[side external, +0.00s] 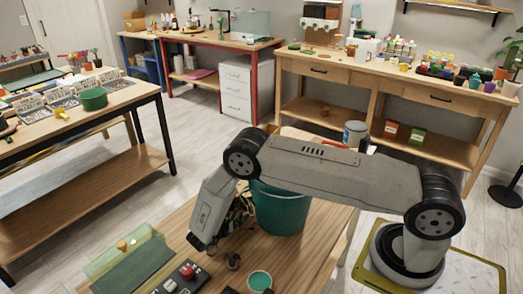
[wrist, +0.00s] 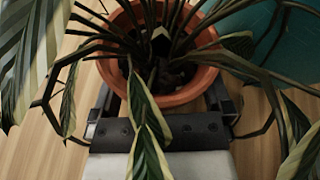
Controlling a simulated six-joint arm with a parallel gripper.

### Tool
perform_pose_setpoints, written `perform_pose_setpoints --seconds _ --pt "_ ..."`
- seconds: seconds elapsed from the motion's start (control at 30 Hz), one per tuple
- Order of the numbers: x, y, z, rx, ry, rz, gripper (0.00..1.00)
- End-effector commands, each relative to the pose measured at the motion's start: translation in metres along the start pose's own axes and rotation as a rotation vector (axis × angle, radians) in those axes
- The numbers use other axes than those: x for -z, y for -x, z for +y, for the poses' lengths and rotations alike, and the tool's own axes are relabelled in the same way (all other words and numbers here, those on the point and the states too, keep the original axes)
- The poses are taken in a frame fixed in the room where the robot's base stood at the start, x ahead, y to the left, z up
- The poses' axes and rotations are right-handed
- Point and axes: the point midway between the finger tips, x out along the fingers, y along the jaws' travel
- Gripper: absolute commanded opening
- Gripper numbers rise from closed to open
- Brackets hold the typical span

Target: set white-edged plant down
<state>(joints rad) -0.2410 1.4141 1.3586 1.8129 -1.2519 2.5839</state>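The white-edged plant (wrist: 146,130) has long dark green leaves with cream edges and sits in a terracotta pot (wrist: 190,93). In the wrist view my gripper (wrist: 162,97) has a finger on each side of the pot, below its rim, and looks closed on it. Leaves hang over the gripper and hide part of the fingers. In the side external view the plant's leaves (side external: 238,214) show between my arm and a large teal pot. My arm hides the terracotta pot there, so I cannot tell whether its base touches the wooden table (side external: 300,252).
The large teal pot (side external: 283,212) stands close beside the plant; it also shows in the wrist view (wrist: 265,38). A green translucent box (side external: 132,262), a red-buttoned control (side external: 182,279), a small brown pot (side external: 233,261) and a green-topped cup (side external: 259,282) are near the front.

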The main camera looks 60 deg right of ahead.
Motion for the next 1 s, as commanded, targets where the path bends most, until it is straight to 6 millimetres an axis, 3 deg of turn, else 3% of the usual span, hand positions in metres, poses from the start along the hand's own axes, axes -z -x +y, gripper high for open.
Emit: perform_pose_setpoints --seconds 0.33,0.6,1.0 --pt "-0.004 0.003 0.0 -0.001 0.0 0.0 1.0" --pt "-0.003 0.034 0.0 -0.004 0.0 0.0 1.0" --pt "-0.049 0.05 -0.008 -0.001 -0.003 -0.001 1.0"
